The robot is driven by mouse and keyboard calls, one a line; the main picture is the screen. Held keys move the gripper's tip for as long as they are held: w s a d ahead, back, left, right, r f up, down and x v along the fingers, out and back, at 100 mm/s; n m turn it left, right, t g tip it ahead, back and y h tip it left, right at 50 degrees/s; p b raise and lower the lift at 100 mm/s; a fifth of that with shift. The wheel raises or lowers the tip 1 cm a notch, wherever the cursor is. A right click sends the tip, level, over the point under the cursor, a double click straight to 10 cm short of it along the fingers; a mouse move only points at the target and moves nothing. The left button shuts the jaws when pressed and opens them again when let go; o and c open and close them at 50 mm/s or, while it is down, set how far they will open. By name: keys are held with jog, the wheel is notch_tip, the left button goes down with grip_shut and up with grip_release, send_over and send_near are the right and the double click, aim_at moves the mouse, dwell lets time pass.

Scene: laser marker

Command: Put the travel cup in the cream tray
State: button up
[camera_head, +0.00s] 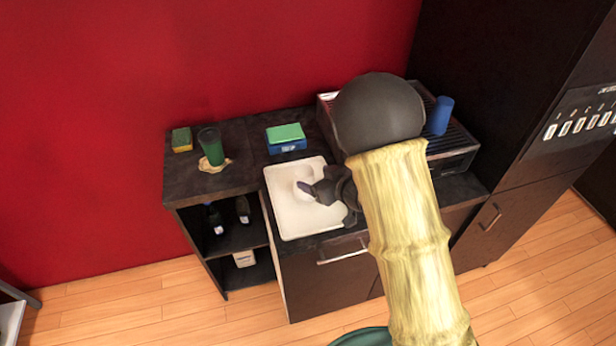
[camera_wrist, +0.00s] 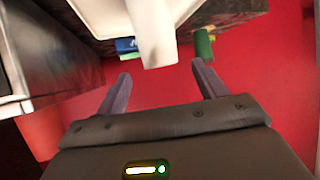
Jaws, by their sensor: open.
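The cream tray (camera_head: 284,214) is a shallow rectangular tray set on the dark counter; its edge shows at the top of the wrist view (camera_wrist: 91,17). A white cup (camera_head: 301,192), which looks like the travel cup, stands inside the tray, partly hidden by my gripper (camera_head: 308,188). In the wrist view the white cup (camera_wrist: 152,32) reaches down to between the two dark fingertips of my gripper (camera_wrist: 160,75). The fingers are open, with a gap visible on both sides of the cup. I cannot tell whether the cup stands fully upright.
A green tumbler (camera_head: 211,147) stands left of the tray, near a yellow-green sponge (camera_head: 182,139). A blue and green box (camera_head: 286,138) lies behind the tray. A blue cup (camera_head: 440,115) stands on the dark machine (camera_head: 455,147) at right. Bottles stand on the shelf below.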

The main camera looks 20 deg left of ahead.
jog(key=v, duration=0.4)
jog(key=shift+f, duration=0.1)
dwell(0.6)
jog(key=d+r+m+h, duration=0.3)
jog(key=d+m+h, duration=0.35)
jog(key=d, duration=1.05)
jog(key=s+d+m+g+h, duration=0.1)
jog(key=s+d+m+g, duration=0.1)
jog(key=s+d, duration=0.2)
jog(key=s+d+r+m+g+h, duration=0.1)
jog(key=s+d, duration=0.3)
jog(key=s, duration=0.7)
jog(key=shift+d+r+m+g+h, duration=0.15)
jog(key=shift+d+m+g+h, duration=0.1)
jog(key=shift+m+g+h, duration=0.5)
